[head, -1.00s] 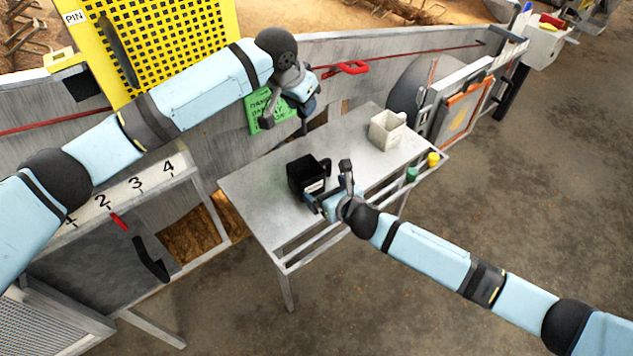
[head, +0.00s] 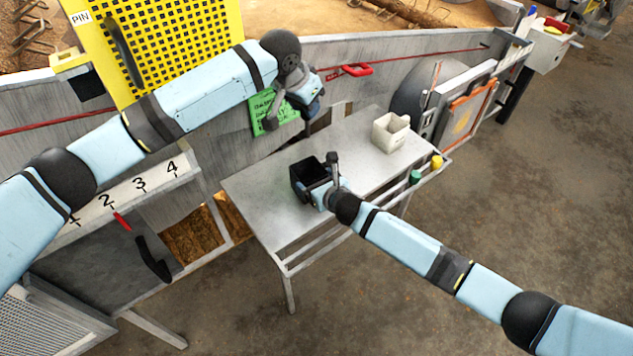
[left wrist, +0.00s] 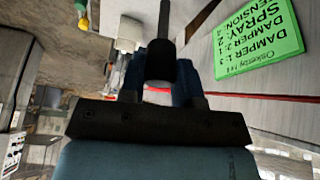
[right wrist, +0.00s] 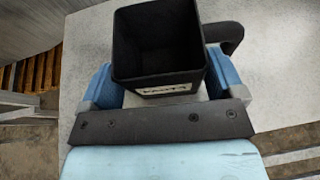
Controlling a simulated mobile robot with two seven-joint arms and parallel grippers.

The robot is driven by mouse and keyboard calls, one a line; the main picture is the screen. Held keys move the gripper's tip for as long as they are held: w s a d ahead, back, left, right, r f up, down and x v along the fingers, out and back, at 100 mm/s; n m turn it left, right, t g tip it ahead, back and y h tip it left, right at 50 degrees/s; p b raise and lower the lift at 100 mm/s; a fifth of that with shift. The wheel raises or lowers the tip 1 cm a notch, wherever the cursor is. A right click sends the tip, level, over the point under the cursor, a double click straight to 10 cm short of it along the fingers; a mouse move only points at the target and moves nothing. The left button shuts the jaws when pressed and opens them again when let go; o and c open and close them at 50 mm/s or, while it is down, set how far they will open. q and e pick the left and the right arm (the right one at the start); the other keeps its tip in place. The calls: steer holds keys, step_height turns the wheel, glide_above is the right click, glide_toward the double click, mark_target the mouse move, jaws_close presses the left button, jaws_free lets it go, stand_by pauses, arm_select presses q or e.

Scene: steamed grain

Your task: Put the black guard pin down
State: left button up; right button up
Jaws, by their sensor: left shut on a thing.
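The black guard pin (left wrist: 161,62) shows in the left wrist view as a thick dark cylinder with a thin rod beyond it. My left gripper (head: 308,98) is shut on it, raised near the grey wall and green note. I cannot make out the pin clearly in the head view. My right gripper (head: 322,188) is at a black, open-topped box (head: 305,172) on the metal table (head: 262,205). In the right wrist view its blue fingers stand on either side of the box (right wrist: 160,75), which has a white label and a side handle. The box looks empty.
A white handled box (head: 390,133) stands at the table's far right. Green (head: 415,177) and yellow (head: 437,161) items sit along its right edge. A yellow perforated panel (head: 170,40) marked PIN and a numbered stand (head: 155,195) are at left. The table's middle is bare.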

arm_select(q)
steer(key=w+d+r+m+h, duration=0.1)
steer(key=w+d+r+m, duration=0.25)
steer(key=d+r, duration=0.55)
steer(key=n, duration=0.2)
glide_toward(313, 160)
steer(key=s+d, duration=0.1)
steer(key=d, duration=0.2)
steer(key=shift+s+d+f, duration=0.1)
steer(key=shift+f, duration=0.9)
steer(key=shift+s+d+f, duration=0.1)
steer(key=shift+f, duration=0.95)
